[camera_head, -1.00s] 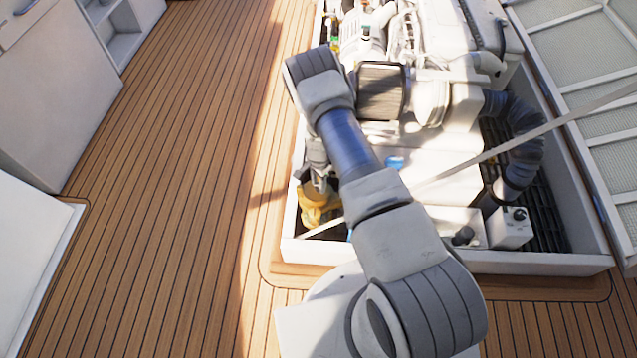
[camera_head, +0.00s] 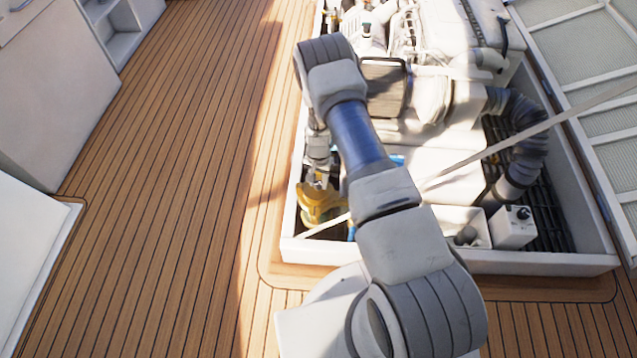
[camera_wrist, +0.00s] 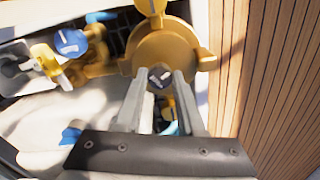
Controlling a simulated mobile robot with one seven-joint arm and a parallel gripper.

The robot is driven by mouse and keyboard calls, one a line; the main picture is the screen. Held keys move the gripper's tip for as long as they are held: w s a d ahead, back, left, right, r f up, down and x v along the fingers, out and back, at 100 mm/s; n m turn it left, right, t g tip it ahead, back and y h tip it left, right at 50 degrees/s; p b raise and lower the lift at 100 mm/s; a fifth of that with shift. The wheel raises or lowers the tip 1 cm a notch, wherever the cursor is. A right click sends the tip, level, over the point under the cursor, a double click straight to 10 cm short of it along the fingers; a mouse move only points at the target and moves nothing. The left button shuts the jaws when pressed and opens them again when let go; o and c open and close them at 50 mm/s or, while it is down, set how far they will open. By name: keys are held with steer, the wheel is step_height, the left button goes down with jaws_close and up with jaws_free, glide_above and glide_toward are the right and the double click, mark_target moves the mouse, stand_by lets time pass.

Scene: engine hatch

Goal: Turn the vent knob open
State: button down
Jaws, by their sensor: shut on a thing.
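My gripper (camera_wrist: 162,78) points at a round brass housing (camera_wrist: 168,52) in the wrist view. Its fingers are shut on a small dark vent knob (camera_wrist: 160,76) with a pale mark, in front of the housing's face. How far the knob is turned cannot be told. In the head view, my gripper (camera_head: 318,172) reaches down inside the left edge of the engine hatch, just above the brass housing (camera_head: 320,205). The knob is too small to make out there.
In the wrist view, a blue-capped brass valve (camera_wrist: 72,42) stands left of the housing, and the wooden deck (camera_wrist: 275,80) lies right. In the head view, the engine (camera_head: 430,150) fills the hatch, a taut strap (camera_head: 500,145) crosses it, and a switch box (camera_head: 514,232) stands front right.

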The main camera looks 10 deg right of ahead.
mark_target(318, 184)
steer(key=n+b, duration=0.2)
steer(key=n, duration=0.4)
steer(key=n+b, duration=0.1)
steer(key=n, duration=0.5)
stand_by(0.5)
steer(key=c, duration=0.5)
jaws_free()
steer(key=shift+r, duration=0.1)
step_height(318, 184, up, 17)
steer(key=p, duration=0.5)
steer(key=shift+r, duration=0.15)
steer(key=shift+r, duration=0.1)
